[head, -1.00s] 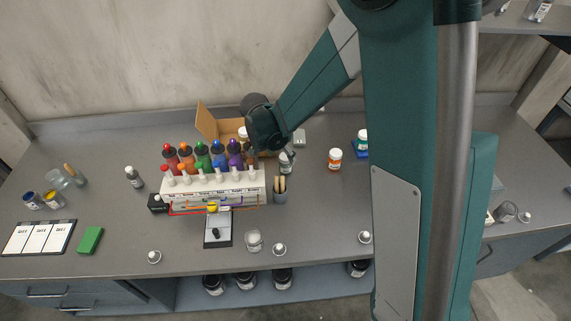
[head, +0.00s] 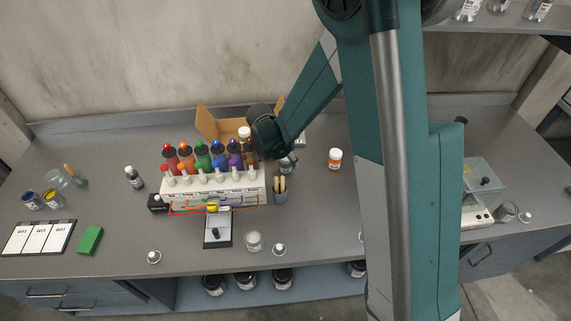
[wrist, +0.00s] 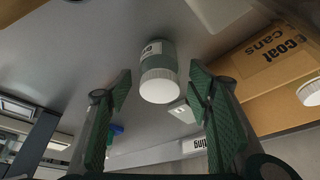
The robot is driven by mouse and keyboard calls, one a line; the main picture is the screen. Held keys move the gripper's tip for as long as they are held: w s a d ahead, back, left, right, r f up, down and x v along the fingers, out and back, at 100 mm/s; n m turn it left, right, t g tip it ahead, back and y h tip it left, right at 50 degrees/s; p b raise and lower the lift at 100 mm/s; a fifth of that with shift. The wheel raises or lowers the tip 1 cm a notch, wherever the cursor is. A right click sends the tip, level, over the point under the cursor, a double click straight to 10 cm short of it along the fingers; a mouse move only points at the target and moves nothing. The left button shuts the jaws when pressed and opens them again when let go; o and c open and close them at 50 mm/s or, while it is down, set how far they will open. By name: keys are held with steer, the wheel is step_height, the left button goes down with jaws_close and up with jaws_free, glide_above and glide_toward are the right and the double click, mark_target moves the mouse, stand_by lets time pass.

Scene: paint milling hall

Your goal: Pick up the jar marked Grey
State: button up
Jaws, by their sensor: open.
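A jar with a white ribbed lid and a grey-green body (wrist: 158,62) is in the wrist view, just beyond and between my fingertips. Part of a white label shows on it, but I cannot read its word. My gripper (wrist: 160,92) is open, with one finger to each side of the jar's line and nothing held. In the head view what appears to be the same jar (head: 288,165) stands on the bench right of the bottle rack, partly covered by my wrist. My fingers are mostly hidden there.
A cardboard box (wrist: 262,62) marked "coat cans" is close on the right in the wrist view, with a white-lidded jar (wrist: 309,92) by it. The bottle rack (head: 215,187), a cup of sticks (head: 280,195) and an orange jar (head: 335,159) stand near.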

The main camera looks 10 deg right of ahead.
stand_by(0.3)
steer(key=c, duration=1)
steer(key=shift+r, duration=5)
